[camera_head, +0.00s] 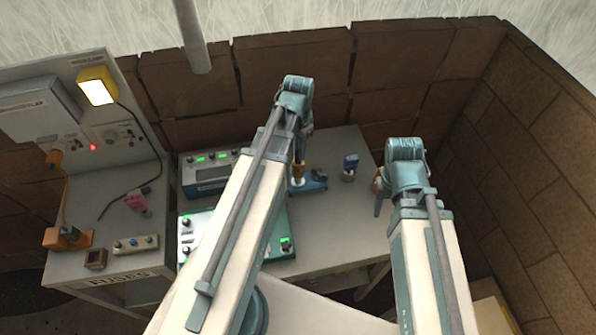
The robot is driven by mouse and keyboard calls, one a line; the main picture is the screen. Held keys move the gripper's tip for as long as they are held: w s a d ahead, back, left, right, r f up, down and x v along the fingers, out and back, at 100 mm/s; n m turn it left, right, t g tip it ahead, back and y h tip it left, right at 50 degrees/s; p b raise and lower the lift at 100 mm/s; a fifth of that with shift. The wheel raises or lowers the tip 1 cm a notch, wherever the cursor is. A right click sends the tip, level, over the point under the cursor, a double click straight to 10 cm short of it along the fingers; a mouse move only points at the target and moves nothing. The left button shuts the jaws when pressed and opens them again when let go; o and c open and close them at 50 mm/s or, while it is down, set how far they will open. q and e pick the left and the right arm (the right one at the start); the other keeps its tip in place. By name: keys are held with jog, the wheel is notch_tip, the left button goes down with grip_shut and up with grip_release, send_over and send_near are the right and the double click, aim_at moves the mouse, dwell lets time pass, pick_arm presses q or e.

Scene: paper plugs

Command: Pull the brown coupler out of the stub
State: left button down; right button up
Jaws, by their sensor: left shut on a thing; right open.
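The brown coupler (299,171) shows as a small orange-brown piece at the back middle of the table, partly hidden by my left arm. My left gripper (301,158) is shut on it from above; its fingers are mostly hidden behind the wrist. Just below the coupler is a pale stub (297,183) by a blue holder (316,180). Coupler and stub look in line, but I cannot tell whether they are joined. My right gripper (378,191) is open and empty beyond the table's right edge.
A blue-topped plug on a small round base (350,165) stands right of the holder. Green-lit instrument boxes (192,228) lie left of my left arm. A side bench (90,262) holds an orange plug block (68,238) and a pink piece (137,203). The table's right front is clear.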

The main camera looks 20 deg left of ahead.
pick_arm(q)
jog(key=shift+r, duration=0.15)
jog(key=shift+r+p, duration=1.5)
jog(key=shift+p, duration=0.05)
jog(key=shift+f, duration=0.1)
